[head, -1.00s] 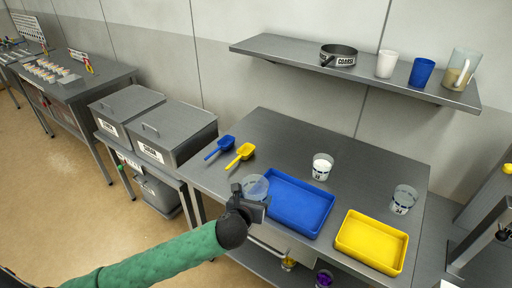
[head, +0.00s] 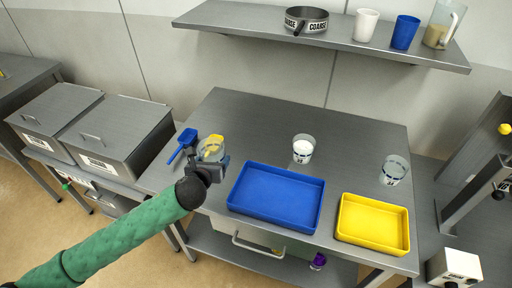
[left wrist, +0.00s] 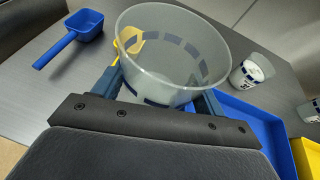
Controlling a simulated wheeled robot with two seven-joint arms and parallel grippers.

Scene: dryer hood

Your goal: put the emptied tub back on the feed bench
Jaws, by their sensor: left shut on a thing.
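The tub (head: 208,153) is clear with a dashed blue band and looks empty. My left gripper (head: 214,165) is shut on it, with a finger on either side in the left wrist view (left wrist: 160,98). The tub is upright or slightly tilted at the left front of the grey feed bench (head: 258,125), left of the blue tray (head: 277,196). It overlaps the yellow scoop (head: 214,142), which shows partly through its wall. I cannot tell whether the tub's base touches the bench. My right gripper is not in view.
A blue scoop (head: 186,139) lies left of the tub. A tub of white powder (head: 303,148), another clear tub (head: 394,170) and a yellow tray (head: 373,222) stand further right. The bench's back left is clear. A shelf (head: 330,37) hangs above the back.

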